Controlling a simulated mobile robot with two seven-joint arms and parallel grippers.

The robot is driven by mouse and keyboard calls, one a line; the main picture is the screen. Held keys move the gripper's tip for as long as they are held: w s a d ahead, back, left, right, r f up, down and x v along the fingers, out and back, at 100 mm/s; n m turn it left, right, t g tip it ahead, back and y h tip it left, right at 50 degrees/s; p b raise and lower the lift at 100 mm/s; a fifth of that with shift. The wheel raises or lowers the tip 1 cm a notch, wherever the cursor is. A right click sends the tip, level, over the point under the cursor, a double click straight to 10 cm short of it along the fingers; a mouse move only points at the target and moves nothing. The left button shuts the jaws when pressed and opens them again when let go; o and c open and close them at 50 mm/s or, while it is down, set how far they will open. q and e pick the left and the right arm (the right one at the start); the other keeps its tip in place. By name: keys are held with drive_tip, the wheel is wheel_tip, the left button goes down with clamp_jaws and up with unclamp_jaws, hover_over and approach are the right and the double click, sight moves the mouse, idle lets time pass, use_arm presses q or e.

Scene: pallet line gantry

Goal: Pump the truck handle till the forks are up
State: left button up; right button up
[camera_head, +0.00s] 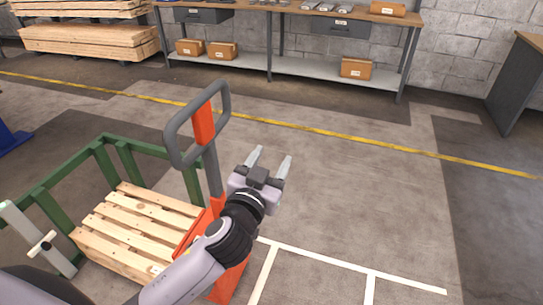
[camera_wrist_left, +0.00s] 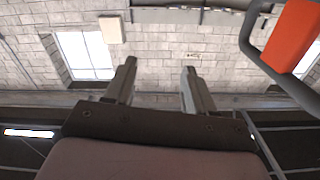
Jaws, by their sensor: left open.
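The orange pallet truck stands at lower centre in the head view, with its orange body (camera_head: 231,272) partly hidden behind my left arm. Its grey loop handle (camera_head: 226,98) with an orange centre piece rises upright on a grey shaft. My left gripper (camera_head: 271,159) is open and empty, to the right of the handle shaft and below the loop, apart from it. In the left wrist view the two fingers (camera_wrist_left: 158,80) are spread with nothing between them, and the handle's orange piece (camera_wrist_left: 293,36) is at the upper right. The forks are hidden. My right gripper is out of view.
A wooden pallet (camera_head: 131,226) lies beside the truck, within a green frame (camera_head: 72,172). A workbench (camera_head: 345,76) with brown boxes stands at the back. Stacked timber (camera_head: 88,41) is at the upper left. The floor to the right is clear.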

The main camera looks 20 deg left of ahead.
use_arm(q)
drive_tip(key=shift+w, duration=0.5)
clamp_jaws()
unclamp_jaws()
drive_tip(key=s+b, duration=0.1)
drive_tip(key=s, duration=0.6)
